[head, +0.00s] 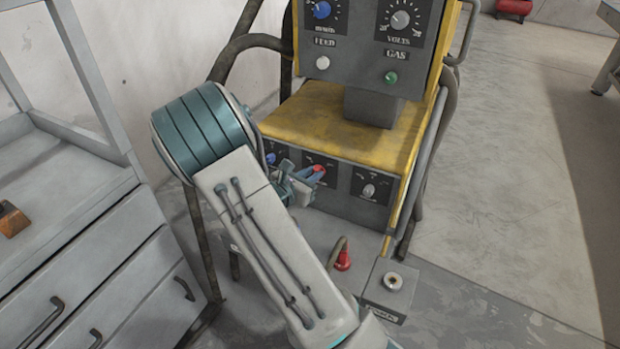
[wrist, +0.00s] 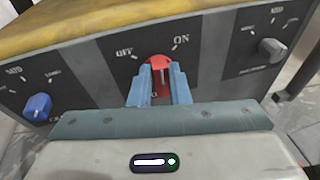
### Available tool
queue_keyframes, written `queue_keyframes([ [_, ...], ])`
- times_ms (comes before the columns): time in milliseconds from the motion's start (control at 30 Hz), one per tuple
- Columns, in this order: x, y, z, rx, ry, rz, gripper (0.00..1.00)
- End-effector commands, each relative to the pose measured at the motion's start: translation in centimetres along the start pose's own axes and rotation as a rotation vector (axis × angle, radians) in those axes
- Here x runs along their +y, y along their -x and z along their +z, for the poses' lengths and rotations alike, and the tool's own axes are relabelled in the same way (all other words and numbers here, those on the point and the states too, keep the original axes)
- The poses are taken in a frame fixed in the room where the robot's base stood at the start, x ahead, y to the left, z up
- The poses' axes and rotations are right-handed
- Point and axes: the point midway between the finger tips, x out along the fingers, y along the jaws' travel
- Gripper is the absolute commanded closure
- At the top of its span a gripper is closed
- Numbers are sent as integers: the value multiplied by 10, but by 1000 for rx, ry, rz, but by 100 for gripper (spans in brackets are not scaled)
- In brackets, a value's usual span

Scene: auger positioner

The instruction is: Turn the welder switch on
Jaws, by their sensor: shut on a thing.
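The welder (head: 345,130) is a yellow and grey machine. On its lower front panel is a red rotary switch (wrist: 158,64), with the label OFF at its upper left and ON at its upper right in the wrist view. The red switch also shows in the head view (head: 319,168), just past my fingertips. My gripper (wrist: 160,88) has its two blue fingers on either side of the switch's grip and is shut on it. The fingers partly cover the switch, and I cannot tell clearly which label it points to.
A blue knob (wrist: 38,106) is left of the switch and a grey knob (wrist: 270,48) is right of it. Above are a control box (head: 370,50), and in front a red plug-like part (head: 343,260) and a small grey box (head: 391,289). A drawer cabinet (head: 95,240) stands at left.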

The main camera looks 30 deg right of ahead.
Motion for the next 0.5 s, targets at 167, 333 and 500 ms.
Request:
queue_keyframes([
  [167, -3, -1, -7, 38, -163, 32, 100],
  [333, -6, -2, -8, 67, -319, 62, 100],
  [500, -8, -2, -8, 96, -458, 89, 100],
])
